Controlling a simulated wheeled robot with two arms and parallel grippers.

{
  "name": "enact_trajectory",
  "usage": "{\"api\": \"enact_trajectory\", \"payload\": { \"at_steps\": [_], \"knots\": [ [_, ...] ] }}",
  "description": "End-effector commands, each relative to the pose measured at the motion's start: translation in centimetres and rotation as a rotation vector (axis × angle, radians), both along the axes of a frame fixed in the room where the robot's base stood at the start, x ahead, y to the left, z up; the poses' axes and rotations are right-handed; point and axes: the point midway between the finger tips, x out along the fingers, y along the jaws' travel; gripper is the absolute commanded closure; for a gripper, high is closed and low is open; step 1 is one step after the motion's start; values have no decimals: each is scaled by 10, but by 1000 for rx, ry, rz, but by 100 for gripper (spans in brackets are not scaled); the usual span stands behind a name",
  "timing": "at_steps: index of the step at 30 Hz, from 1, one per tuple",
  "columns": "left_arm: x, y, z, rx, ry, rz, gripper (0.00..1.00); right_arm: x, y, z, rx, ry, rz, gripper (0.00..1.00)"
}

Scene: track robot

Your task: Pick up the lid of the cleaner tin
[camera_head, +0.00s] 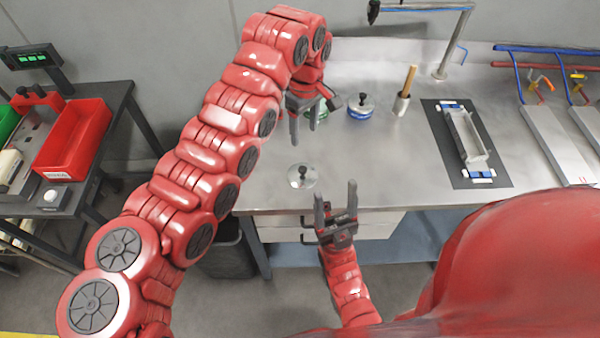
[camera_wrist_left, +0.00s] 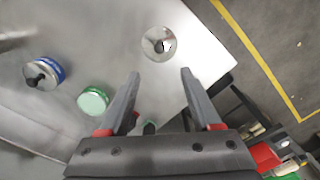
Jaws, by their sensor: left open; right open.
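A loose round metal lid (camera_head: 301,177) with a dark knob lies flat near the bench's front edge; it also shows in the left wrist view (camera_wrist_left: 159,43), ahead of the fingers. A blue tin (camera_head: 360,112) with a knobbed lid on it stands farther back; it shows at the left in the left wrist view (camera_wrist_left: 56,70). A green-topped tin (camera_wrist_left: 93,100) stands beside it, mostly hidden by my left gripper in the head view. No label is readable. My left gripper (camera_head: 304,125) is open and empty above the bench. My right gripper (camera_head: 335,194) is open and empty near the front edge.
A cup with a wooden-handled tool (camera_head: 401,104) stands right of the blue tin. A dark mat (camera_head: 488,162) with a metal holder lies farther right, near metal plates and coloured pipes. The bench (camera_head: 375,165) is bare around the lid. A red bin (camera_head: 72,140) stands on the left table.

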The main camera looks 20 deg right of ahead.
Motion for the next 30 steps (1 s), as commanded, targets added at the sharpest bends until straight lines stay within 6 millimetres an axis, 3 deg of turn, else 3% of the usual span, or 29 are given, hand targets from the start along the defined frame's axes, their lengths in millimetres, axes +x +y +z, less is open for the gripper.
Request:
{"api": "enact_trajectory", "payload": {
  "at_steps": [13, 23, 30],
  "knots": [
    [-1, -1, -82, -2, 1, -1, 35, 0, 0, 8, 0, 0, 0, 36],
    [1, 1, -107, -1, 2, -1, 35, 0, 0, 20, 0, 0, 0, 36],
    [4, 3, -139, 0, 4, -3, 35, 0, 0, 38, 0, 0, 0, 36]
  ]
}}
